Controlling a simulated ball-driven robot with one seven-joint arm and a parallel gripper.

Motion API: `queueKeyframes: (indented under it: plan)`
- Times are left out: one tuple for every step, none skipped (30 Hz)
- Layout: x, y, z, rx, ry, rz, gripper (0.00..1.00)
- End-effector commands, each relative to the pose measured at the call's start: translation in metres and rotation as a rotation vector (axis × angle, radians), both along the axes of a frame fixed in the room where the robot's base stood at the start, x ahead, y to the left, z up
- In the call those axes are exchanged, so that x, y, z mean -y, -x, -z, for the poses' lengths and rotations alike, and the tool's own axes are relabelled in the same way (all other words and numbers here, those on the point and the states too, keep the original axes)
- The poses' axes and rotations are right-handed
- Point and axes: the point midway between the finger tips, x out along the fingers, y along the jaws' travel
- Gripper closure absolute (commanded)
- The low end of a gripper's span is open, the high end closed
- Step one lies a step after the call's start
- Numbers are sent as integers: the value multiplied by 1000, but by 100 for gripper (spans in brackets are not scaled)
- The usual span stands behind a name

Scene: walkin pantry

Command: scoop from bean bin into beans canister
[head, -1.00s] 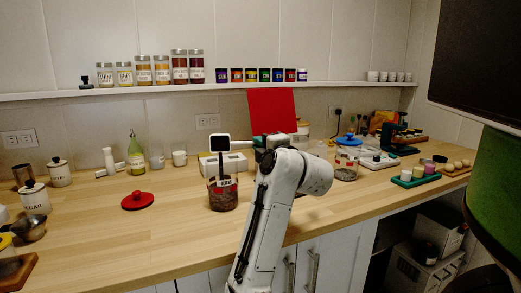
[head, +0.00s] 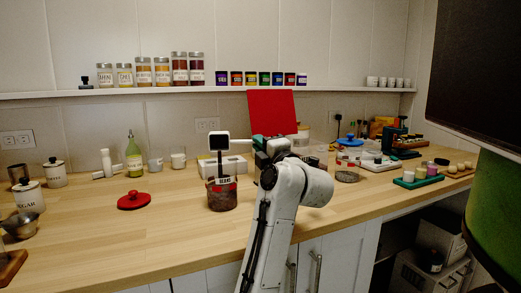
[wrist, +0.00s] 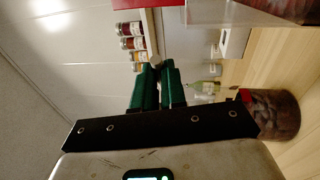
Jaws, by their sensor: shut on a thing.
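The beans canister (head: 222,199) stands on the counter, a clear jar labelled BEANS with dark contents and a red rim band; it also shows in the wrist view (wrist: 272,115). Its likely lid, a red disc with a knob (head: 134,201), lies to its left. My gripper (head: 254,140) is raised above and right of the canister. Its green fingers (wrist: 157,88) are close together; a light bar, apparently the scoop (head: 241,142), sticks out leftward, mostly unclear. An upright red panel (head: 272,112) stands behind my arm, possibly the bean bin's lid; my arm hides what is below.
A small display on a dark post (head: 219,142) rises behind the canister. A white box (head: 237,164), a green bottle (head: 134,155) and a blue-lidded clear jar (head: 347,160) stand nearby.

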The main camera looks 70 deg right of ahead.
Motion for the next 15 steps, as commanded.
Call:
queueKeyframes:
  plan:
    - [0, 0, 3, 4, 9, 1, 100]
    - [0, 0, 3, 6, 14, 1, 100]
    - [0, 1, 3, 9, 20, 1, 100]
    - [-1, 0, 3, 11, 25, 1, 100]
    - [-1, 0, 3, 13, 30, 0, 100]
    - [-1, 0, 4, 16, 36, 0, 100]
    - [-1, 0, 4, 18, 41, -1, 100]
    - [-1, 0, 4, 20, 46, -1, 100]
    - [-2, 1, 4, 23, 52, 0, 100]
    - [-1, 1, 4, 25, 57, 0, 100]
    - [-1, 1, 4, 27, 62, 0, 100]
    - [-1, 1, 5, 30, 69, 1, 100]
    - [-1, 1, 5, 32, 74, 0, 100]
    - [-1, 1, 5, 34, 79, 0, 100]
    - [-2, 1, 5, 38, 87, 0, 100]
